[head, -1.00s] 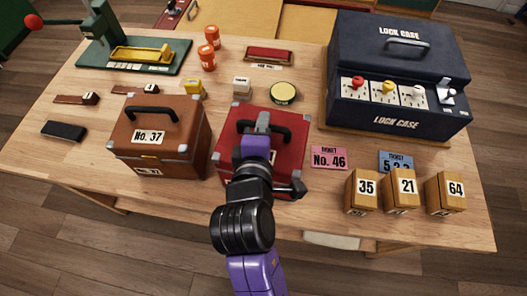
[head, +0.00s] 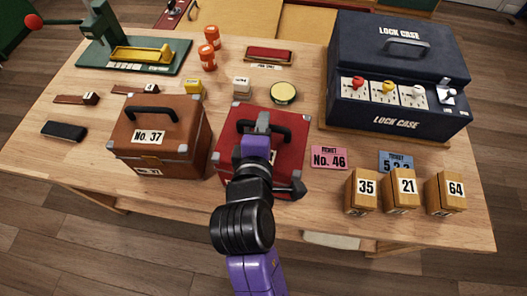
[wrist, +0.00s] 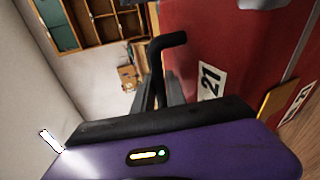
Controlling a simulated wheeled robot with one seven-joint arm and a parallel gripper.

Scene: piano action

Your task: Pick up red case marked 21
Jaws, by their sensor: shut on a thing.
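The red case (head: 285,160) stands on the wooden table, in the middle of the head view. It has a black handle on its lid and pale metal corners. In the wrist view the red case (wrist: 225,50) shows a white label reading 21. My gripper (head: 264,124) is at the top of the case, shut on its black handle (wrist: 165,50). My arm hides the middle of the case front in the head view. I cannot tell whether the case is clear of the table.
A brown case marked No. 37 (head: 160,135) stands close at the left. A pink ticket No. 46 (head: 329,158) lies at the right. Wooden blocks 35 (head: 361,192), 21 (head: 400,190) and 64 (head: 445,193) stand front right. A large dark lock case (head: 395,75) stands behind them.

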